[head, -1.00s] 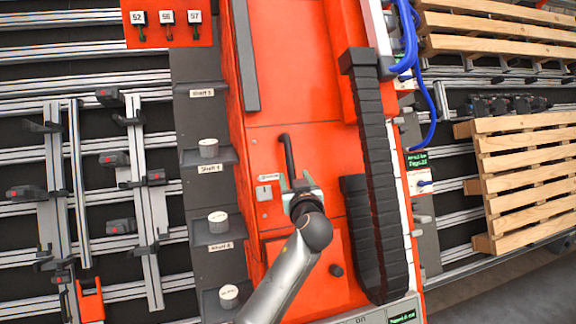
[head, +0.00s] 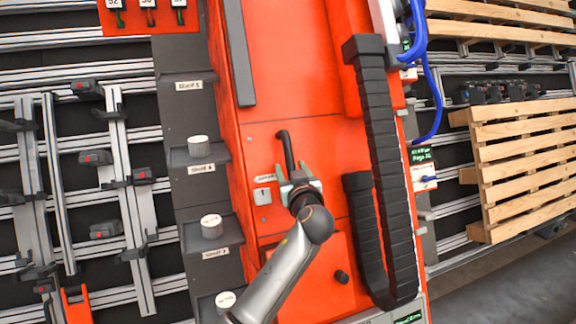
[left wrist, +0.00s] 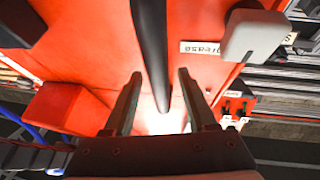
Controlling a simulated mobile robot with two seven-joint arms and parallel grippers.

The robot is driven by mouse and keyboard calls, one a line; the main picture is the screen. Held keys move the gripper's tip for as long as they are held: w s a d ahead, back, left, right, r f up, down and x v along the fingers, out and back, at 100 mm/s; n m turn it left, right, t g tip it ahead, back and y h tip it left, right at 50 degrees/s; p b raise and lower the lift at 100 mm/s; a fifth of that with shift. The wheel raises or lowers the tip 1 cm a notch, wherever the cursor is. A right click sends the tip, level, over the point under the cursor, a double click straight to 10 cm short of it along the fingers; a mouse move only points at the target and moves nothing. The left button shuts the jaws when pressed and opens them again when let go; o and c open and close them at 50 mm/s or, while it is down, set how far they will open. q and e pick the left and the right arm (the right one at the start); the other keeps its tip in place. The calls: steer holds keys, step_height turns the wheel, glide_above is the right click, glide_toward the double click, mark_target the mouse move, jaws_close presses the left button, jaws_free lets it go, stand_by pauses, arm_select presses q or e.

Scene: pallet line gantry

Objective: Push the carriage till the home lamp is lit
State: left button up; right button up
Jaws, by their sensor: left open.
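The carriage is the orange-red gantry body (head: 285,95) in the middle of the head view. A black handle (head: 286,150) rises from its face. My left gripper (head: 298,180) is open at the lower end of this handle. In the left wrist view, the handle (left wrist: 151,35) runs between the two spread fingers of my left gripper (left wrist: 160,76), with gaps on both sides. I cannot make out a home lamp in either view. My right gripper is not in view.
A small pale box (head: 262,196) sits left of the handle. A black cable chain (head: 378,130) runs down the carriage's right side. A grey ledge with white knobs (head: 198,146) lies left. A wooden pallet (head: 525,170) stands right, near blue hoses (head: 437,95).

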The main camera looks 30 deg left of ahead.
arm_select(q)
steer(key=shift+w, duration=0.1)
stand_by(0.3)
jaws_close()
steer(key=shift+r, duration=0.1)
stand_by(1.2)
